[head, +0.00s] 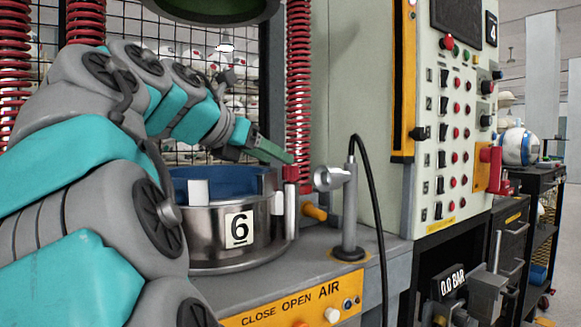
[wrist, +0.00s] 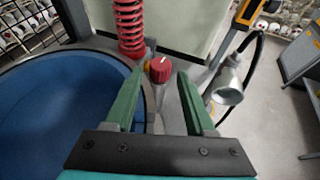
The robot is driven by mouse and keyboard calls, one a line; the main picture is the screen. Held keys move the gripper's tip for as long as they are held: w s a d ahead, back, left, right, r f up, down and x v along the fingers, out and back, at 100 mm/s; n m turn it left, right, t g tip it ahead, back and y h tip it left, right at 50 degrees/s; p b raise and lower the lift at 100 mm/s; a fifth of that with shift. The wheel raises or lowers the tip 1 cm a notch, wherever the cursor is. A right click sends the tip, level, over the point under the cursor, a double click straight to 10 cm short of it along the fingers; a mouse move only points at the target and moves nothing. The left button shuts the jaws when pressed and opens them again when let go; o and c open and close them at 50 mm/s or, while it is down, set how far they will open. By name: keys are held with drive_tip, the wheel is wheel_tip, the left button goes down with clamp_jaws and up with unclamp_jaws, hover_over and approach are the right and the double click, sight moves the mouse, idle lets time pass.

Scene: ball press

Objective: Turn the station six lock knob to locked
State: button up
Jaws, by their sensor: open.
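The station six lock knob is a red knob (wrist: 160,69) with a white pointer line, on a post beside the pot marked 6 (head: 205,238). In the head view the knob (head: 291,173) shows just below my fingertips. My gripper (wrist: 160,84) is open, and in the wrist view the knob appears between its two green fingers. My gripper (head: 287,157) comes in from the left in the head view. I cannot tell whether the fingers touch the knob. The pointer line points roughly away from my wrist; no locked mark is readable.
A grey lamp-like nozzle (head: 330,179) on a stand with a black cable is right of the knob. A red spring (head: 300,90) rises behind it. An orange handle (head: 315,212) sits below. The control panel (head: 455,120) stands at the right.

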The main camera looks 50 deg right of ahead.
sight(290, 166)
drive_tip(key=x, duration=0.6)
drive_tip(key=shift+d+f, duration=0.15)
drive_tip(key=shift+d, duration=0.1)
drive_tip(key=shift+c, duration=0.3)
clamp_jaws()
